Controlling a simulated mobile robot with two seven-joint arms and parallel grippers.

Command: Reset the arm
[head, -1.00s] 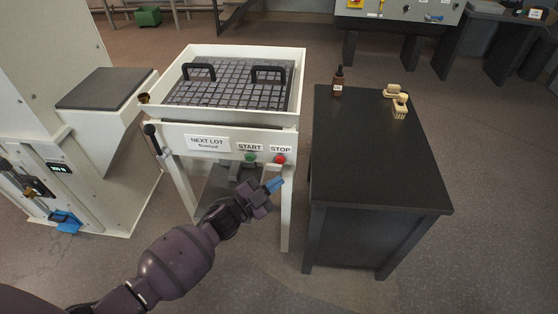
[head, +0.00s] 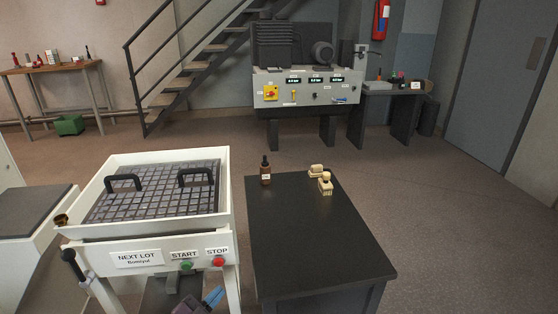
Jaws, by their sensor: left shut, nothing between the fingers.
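My left gripper (head: 212,298) shows at the bottom edge of the head view, in front of the white machine. Its blue fingertips are together with nothing between them. Most of my left arm is below the frame. My right gripper is out of view. The white machine (head: 228,190) carries a grey grid tray (head: 150,203) with two black handles. Its front has a green START button (head: 187,266), a red STOP button (head: 219,262) and a "NEXT LOT" label (head: 137,259). My fingertips are below these buttons.
A black table (head: 310,235) stands right of the machine, with a brown bottle (head: 265,172) and two wooden-handled brushes (head: 326,184) at its back. A control panel (head: 308,88), stairs (head: 190,82) and a workbench (head: 50,68) are behind. Floor at the right is clear.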

